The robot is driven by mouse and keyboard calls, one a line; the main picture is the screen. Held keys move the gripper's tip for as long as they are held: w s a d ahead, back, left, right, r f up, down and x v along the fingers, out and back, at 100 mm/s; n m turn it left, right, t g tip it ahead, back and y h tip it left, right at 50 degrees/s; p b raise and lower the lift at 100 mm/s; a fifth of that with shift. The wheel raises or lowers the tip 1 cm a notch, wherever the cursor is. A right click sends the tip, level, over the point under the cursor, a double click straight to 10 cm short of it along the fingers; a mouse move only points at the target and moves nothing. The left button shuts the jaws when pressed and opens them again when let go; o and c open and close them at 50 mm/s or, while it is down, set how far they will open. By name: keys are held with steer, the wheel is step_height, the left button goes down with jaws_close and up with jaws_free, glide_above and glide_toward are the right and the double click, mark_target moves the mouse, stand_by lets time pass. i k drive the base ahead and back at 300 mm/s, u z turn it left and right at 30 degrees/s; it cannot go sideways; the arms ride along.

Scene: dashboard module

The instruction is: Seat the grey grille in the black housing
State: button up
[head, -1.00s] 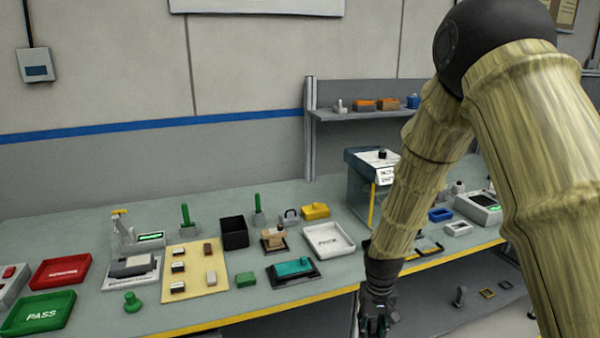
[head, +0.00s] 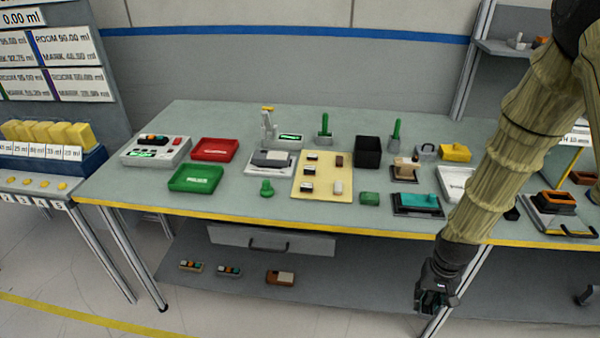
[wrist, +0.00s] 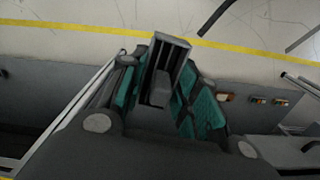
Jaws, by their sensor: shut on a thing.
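My gripper (head: 433,298) hangs in front of the bench's front edge at the right in the head view, below the table top. In the wrist view, its teal-padded fingers (wrist: 163,98) are shut on a grey box-like piece with a slotted face, which looks like the grey grille (wrist: 172,52). The grille is too small to make out in the head view. A black open-topped box (head: 368,152) stands on the bench, left of my arm. I cannot tell whether this box is the black housing.
The bench (head: 230,212) also holds a red tray (head: 214,149), a green tray (head: 196,178), a cream mat (head: 323,192) with small blocks and a teal part on a black base (head: 417,203). A lower shelf (head: 330,292) lies under the bench. Floor is clear in front.

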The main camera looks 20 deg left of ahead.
mark_target(555, 200)
steer(key=u, duration=3.45)
steer(key=k, duration=2.9)
steer(key=z, duration=1.45)
steer(key=i, duration=0.85)
steer(key=u, duration=0.05)
